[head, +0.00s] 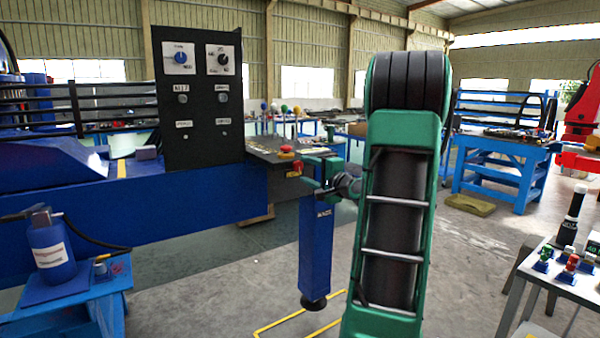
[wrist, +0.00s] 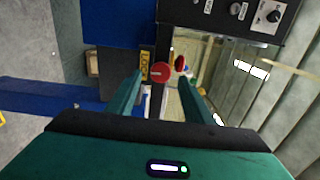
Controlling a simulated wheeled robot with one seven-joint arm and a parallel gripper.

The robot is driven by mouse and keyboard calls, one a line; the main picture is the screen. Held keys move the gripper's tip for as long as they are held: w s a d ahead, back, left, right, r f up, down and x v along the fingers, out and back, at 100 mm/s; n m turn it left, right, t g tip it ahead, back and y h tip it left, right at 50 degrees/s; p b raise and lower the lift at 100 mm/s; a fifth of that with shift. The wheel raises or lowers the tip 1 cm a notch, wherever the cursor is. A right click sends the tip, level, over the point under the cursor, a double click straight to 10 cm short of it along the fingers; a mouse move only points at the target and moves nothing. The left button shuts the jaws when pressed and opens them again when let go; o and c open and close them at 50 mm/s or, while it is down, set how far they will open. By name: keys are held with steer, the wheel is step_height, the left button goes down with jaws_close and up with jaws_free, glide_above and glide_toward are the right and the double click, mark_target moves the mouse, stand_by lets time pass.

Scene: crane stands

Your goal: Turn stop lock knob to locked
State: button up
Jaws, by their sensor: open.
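A round red knob (wrist: 159,73) sits on the end of the blue machine, beside a yellow label (wrist: 144,66) that seems to read "LOCK". It also shows in the head view (head: 297,168), just left of my gripper. My gripper (head: 313,172) is open and empty. In the wrist view its green fingers (wrist: 160,84) point toward the knob, one on each side in the picture. The knob appears beyond the fingertips; I cannot tell the exact gap. The knob's setting is too small to read.
A second red button on a yellow base (head: 286,152) sits close by on the dark table top (head: 258,150). A black control panel (head: 200,95) with two dials stands to the left. A blue leg (head: 316,245) stands below my gripper. A small table (head: 560,285) is at right.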

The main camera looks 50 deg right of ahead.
steer(key=v, duration=0.8)
stand_by(0.4)
steer(key=a+f+n+g+y, duration=0.35)
steer(key=a+f+n, duration=0.2)
steer(key=a, duration=0.35)
steer(key=a+f+n+g+y, duration=0.2)
steer(key=a+f+n+g, duration=0.2)
steer(key=a+f, duration=0.4)
steer(key=s+a+f+n+g, duration=0.2)
steer(key=s+a+g, duration=0.3)
steer(key=s, duration=0.7)
steer(key=s+a+f+n+g, duration=0.2)
steer(key=s+a+g, duration=0.3)
steer(key=s, duration=0.6)
steer(key=shift+s+a+n+h, duration=0.4)
steer(key=shift+a+n+h, duration=0.05)
